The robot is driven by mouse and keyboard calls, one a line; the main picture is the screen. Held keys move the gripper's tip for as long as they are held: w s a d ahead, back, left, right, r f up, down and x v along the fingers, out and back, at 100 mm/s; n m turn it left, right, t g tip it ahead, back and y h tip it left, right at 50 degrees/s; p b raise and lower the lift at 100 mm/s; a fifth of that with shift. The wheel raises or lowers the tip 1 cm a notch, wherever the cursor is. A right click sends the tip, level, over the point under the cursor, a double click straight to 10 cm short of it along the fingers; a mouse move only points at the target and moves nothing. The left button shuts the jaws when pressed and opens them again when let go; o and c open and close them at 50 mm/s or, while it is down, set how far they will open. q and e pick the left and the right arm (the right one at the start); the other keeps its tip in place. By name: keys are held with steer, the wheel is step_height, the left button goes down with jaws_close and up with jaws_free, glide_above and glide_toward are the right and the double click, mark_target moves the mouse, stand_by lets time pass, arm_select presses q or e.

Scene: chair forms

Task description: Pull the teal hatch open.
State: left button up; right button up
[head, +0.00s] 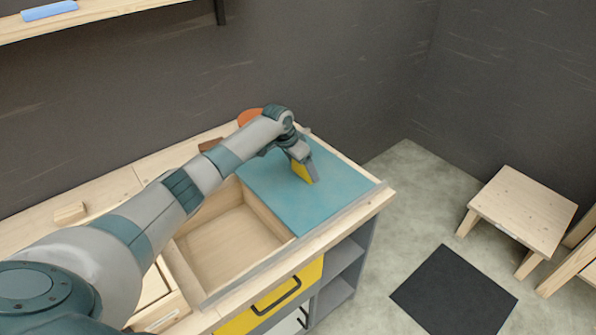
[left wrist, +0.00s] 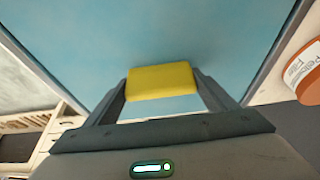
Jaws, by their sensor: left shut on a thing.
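The teal hatch (head: 338,208) is a flat panel lying over the right part of the wooden counter. An open, empty compartment (head: 228,248) shows to its left. A yellow handle (left wrist: 160,82) stands on the hatch. My left gripper (head: 304,176) reaches over from the left and is shut on the handle, with a finger on each side of it in the left wrist view. The hatch surface (left wrist: 110,40) fills the upper part of that view. My arm hides part of the counter. My right gripper is not in view.
An orange-brown container (left wrist: 305,75) stands behind the hatch. A small wooden block (head: 70,212) lies on the counter at left. A stool (head: 522,210) and a dark mat (head: 453,292) are on the floor at right.

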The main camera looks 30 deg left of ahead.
arm_select(q)
steer(key=shift+w+d, duration=0.15)
steer(key=shift+w, duration=0.45)
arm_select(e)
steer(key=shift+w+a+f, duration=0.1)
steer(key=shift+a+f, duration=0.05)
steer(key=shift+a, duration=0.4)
arm_select(q)
steer(key=o, duration=1.5)
steer(key=shift+s, duration=0.1)
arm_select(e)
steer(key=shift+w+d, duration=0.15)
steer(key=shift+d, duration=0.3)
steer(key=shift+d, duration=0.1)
arm_select(q)
steer(key=shift+r, duration=0.1)
